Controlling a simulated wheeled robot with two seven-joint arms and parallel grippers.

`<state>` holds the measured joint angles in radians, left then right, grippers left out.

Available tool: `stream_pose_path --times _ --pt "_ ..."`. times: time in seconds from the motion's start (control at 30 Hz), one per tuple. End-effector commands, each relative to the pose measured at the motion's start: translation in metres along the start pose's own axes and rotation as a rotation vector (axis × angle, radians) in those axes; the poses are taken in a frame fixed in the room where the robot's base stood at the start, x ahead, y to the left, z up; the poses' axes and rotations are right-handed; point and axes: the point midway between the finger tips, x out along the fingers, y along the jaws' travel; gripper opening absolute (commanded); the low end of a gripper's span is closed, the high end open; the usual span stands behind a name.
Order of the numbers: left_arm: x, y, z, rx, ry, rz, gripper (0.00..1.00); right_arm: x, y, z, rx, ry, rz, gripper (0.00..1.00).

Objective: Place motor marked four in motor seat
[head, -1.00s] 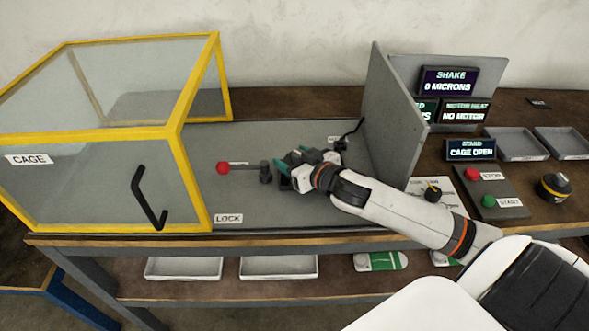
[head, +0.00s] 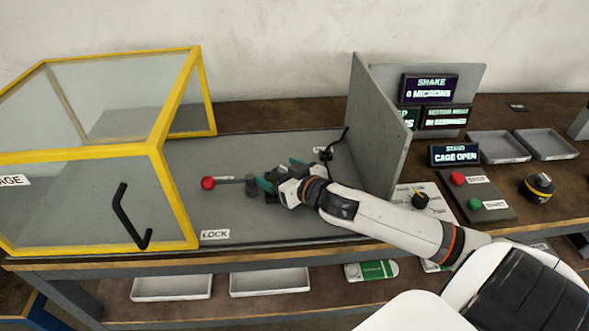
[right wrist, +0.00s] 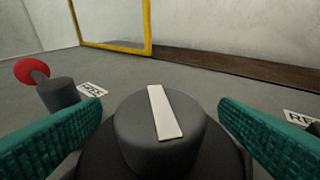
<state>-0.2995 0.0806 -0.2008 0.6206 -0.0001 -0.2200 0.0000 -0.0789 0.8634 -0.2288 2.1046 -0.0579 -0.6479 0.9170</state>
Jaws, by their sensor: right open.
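A dark grey round motor (right wrist: 135,128) with a plain white bar on its top sits upright in the right wrist view, on a wider dark base that I take for the motor seat (right wrist: 105,163). My right gripper (head: 279,172) is open, with its green fingers on either side of the motor and gaps showing between. In the head view the gripper hides the motor and seat. No number four is visible on the motor. My left gripper is not in view.
A red-knobbed lever (head: 208,183) is beside the gripper, near the LOCK label (head: 215,235). The yellow-framed cage (head: 180,205) stands left, and a grey upright panel (head: 378,125) stands right. The stand display (head: 455,154) reads CAGE OPEN. Grey trays (head: 498,148) are at right.

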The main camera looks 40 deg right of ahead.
Motion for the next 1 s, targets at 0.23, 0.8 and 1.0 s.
stream_pose_path --times 0.23,0.8,1.0 --pt "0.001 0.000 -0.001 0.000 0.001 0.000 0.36 -0.040 0.000 -0.003 -0.001 0.006 0.001 0.84" --pt "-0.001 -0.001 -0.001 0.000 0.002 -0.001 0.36 -0.113 0.000 -0.001 0.000 0.002 0.000 0.84" --pt "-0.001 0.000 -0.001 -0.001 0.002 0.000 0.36 -0.116 0.000 0.000 -0.001 0.000 -0.001 0.84"
